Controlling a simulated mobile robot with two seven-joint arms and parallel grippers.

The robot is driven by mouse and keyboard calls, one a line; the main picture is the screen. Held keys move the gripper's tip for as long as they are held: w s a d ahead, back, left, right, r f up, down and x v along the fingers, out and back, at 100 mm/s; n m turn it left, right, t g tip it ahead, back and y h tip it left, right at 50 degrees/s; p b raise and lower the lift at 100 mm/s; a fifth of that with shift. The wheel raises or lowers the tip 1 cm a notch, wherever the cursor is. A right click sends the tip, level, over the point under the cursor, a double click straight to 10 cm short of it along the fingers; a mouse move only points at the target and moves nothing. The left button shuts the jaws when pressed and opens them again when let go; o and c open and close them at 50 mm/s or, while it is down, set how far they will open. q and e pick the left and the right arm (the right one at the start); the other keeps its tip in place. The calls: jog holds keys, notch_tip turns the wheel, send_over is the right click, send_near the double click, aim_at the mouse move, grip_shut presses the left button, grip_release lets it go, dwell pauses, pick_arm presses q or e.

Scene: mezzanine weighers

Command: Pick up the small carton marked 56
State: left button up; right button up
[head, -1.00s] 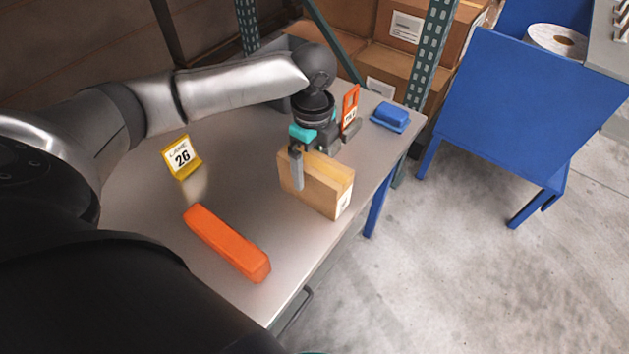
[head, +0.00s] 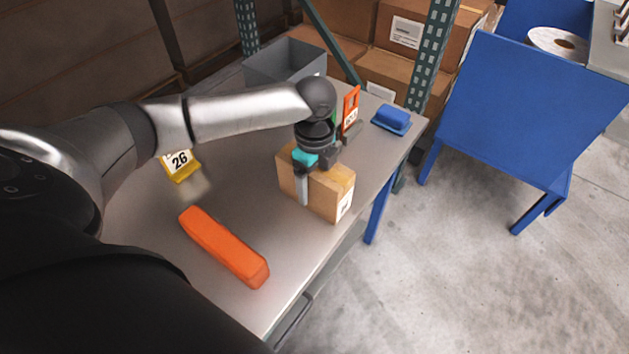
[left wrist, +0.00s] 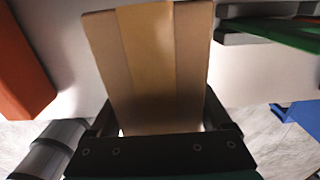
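A small brown carton (head: 331,190) with a lighter tape strip stands near the table's right edge. The white label on its end face is too small to read surely. My left gripper (head: 309,190) is lowered over it from above, one finger in front of its long side; the far finger is hidden. In the left wrist view the carton (left wrist: 150,60) lies between the two fingers (left wrist: 162,122), with thin light slivers beside it near the palm. The fingers look open around it, not clamped. My right gripper is not in view.
An orange block (head: 224,246) and a yellow sign marked 26 (head: 180,165) are on the table (head: 150,215). Close behind the carton stands an orange-framed sign (head: 351,110). A blue item (head: 391,118) and grey bin (head: 285,62) are farther back. A blue stand (head: 535,110) is at right.

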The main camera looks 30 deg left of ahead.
pick_arm(q)
grip_shut()
dwell(0.4)
jog(key=shift+r, duration=0.1)
